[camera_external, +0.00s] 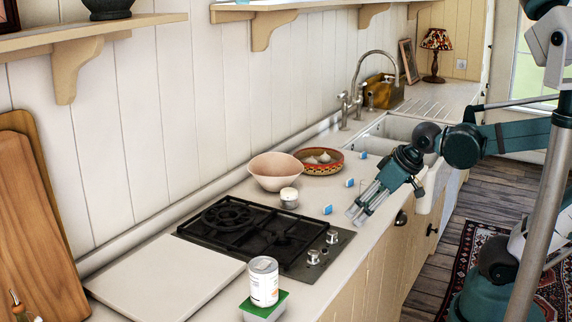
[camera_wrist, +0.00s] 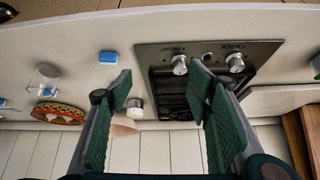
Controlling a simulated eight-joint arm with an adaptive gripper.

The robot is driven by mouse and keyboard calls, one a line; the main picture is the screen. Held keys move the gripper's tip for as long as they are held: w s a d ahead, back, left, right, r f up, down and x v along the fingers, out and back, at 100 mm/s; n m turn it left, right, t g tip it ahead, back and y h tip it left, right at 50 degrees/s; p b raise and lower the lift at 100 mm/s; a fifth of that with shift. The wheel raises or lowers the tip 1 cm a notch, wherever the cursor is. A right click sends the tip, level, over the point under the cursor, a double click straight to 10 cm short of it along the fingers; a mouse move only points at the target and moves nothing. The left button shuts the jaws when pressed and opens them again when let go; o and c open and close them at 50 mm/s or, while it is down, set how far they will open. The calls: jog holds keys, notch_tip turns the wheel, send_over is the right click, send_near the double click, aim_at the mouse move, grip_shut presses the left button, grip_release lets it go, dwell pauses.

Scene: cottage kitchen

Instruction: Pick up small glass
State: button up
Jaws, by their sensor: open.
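A small clear glass (camera_wrist: 47,76) stands on the counter at the left of the wrist view, with a blue item showing behind its lower part. I cannot make the glass out in the external view, where my gripper and arm may hide it. My gripper (camera_external: 358,213) is above the counter's front edge, to the right of the stove, fingers pointing down and left. In the wrist view my gripper (camera_wrist: 160,75) is open with nothing between its fingers. The glass is well left of the left finger there, apart from it.
A stove (camera_external: 265,236) lies left of my gripper. A blue block (camera_external: 327,209) sits by the stove, with more toward the sink. A white jar (camera_external: 289,197), pink bowl (camera_external: 270,178) and woven basket (camera_external: 325,168) stand toward the wall. A can (camera_external: 264,282) stands in front.

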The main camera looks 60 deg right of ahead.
jog(key=w+d+r+m+g+p, duration=0.25)
jog(key=w+d+m+p, duration=0.25)
jog(key=d+p, duration=0.4)
jog(key=w+d+r+m+g+p, duration=0.25)
jog(key=w+d+m+p, duration=0.35)
jog(key=d, duration=0.5)
jog(key=s+d+f+m+g+p, duration=0.1)
jog(key=d+f+m+p, duration=0.2)
jog(key=d+p, duration=0.3)
jog(key=shift+s+d+f+g+p, duration=0.35)
jog(key=shift+s+d+g, duration=0.05)
jog(key=shift+d, duration=1.2)
jog(key=shift+f, duration=0.1)
jog(key=shift+f, duration=1.2)
jog(key=shift+f, duration=0.1)
jog(key=shift+w+d+f, duration=0.1)
jog(key=shift+w+f, duration=0.05)
jog(key=shift+f, duration=0.5)
jog(key=shift+w+f, duration=0.1)
jog(key=shift+f, duration=1.75)
